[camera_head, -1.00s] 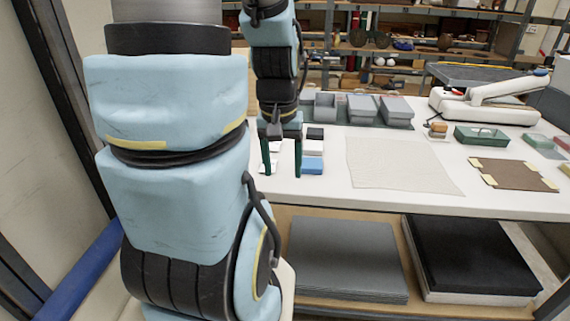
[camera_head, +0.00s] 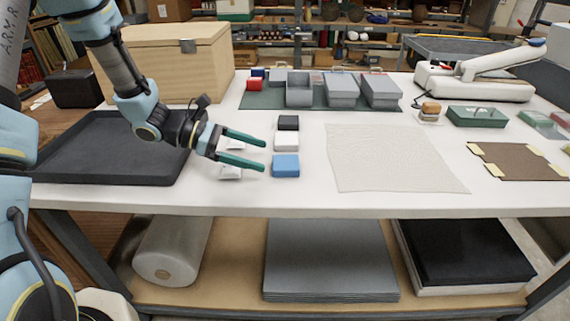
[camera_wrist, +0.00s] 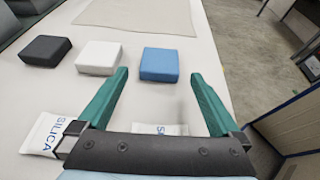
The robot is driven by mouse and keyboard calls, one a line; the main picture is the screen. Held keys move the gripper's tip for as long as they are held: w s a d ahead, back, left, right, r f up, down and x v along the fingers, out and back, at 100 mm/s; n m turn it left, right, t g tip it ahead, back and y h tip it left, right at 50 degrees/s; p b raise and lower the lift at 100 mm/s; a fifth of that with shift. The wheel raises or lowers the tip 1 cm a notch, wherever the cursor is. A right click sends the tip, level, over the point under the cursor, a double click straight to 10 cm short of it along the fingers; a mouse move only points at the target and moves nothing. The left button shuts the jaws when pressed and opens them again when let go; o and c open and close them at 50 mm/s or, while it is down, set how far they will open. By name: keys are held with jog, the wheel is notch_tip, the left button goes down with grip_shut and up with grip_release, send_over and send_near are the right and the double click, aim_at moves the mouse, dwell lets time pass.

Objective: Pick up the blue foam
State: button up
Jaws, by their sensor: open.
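The blue foam (camera_head: 286,165) is a small block on the white table, nearest the front edge in a short row with a white block (camera_head: 287,141) and a black block (camera_head: 288,122). In the wrist view the blue foam (camera_wrist: 159,64) lies ahead of my gripper, between the lines of its fingers but beyond their tips. My gripper (camera_head: 264,156) has green fingers spread apart with nothing between them. It points right toward the row, just left of the blue foam and apart from it. It also shows in the wrist view (camera_wrist: 158,75).
White silica packets (camera_wrist: 45,134) lie beneath my gripper. A black tray (camera_head: 100,150) is at the left, with a wooden box (camera_head: 175,65) behind it. Grey boxes (camera_head: 342,90) stand on a green mat at the back. A pale cloth (camera_head: 390,160) lies to the right.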

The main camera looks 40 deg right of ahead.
aim_at(284, 162)
jog(key=shift+p+x, duration=1.25)
jog(key=shift+x, duration=2.35)
jog(key=shift+c, duration=0.2)
jog(key=c, duration=1.2)
jog(key=shift+o, duration=0.2)
